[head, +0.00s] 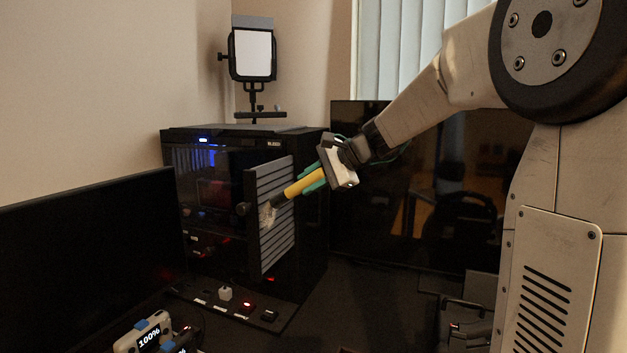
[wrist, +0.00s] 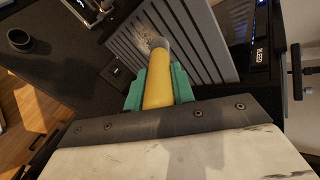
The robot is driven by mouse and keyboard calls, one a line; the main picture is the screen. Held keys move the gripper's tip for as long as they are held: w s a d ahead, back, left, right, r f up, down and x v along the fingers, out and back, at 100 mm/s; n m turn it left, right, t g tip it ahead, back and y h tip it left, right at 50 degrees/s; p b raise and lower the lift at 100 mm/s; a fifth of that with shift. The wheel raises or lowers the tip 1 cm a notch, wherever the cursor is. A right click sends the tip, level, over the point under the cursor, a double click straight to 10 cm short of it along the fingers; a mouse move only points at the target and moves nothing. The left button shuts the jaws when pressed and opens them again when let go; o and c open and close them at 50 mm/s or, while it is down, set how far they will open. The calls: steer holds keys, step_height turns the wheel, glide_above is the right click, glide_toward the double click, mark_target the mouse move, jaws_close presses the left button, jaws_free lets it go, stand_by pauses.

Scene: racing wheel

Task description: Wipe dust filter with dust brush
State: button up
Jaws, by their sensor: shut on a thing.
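The dust brush (head: 300,186) has a yellow handle and pale bristles. My gripper (head: 314,177) is shut on its handle, with green fingers on either side. In the wrist view the yellow handle (wrist: 170,60) runs away from my gripper (wrist: 160,88). The dust filter (head: 273,235) is a grey slatted panel, standing upright at the front of the black computer case. The bristles are at the left part of the slats in the head view; contact cannot be told for sure. The filter (wrist: 196,50) also shows in the wrist view, behind the brush, which hides part of it.
The computer case (head: 310,215) stands on a dark desk. A monitor (head: 85,260) is at the left and a larger screen (head: 450,190) behind my arm. A light panel (head: 252,54) stands on the case. Small devices (head: 150,333) lie at the front.

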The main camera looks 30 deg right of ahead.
steer(key=shift+s+a, duration=0.6)
steer(key=shift+a, duration=0.1)
steer(key=s+d, duration=0.3)
steer(key=s, duration=0.1)
steer(key=shift+s+d, duration=0.35)
steer(key=shift+d, duration=0.05)
steer(key=shift+s+d, duration=0.95)
steer(key=shift+s, duration=0.2)
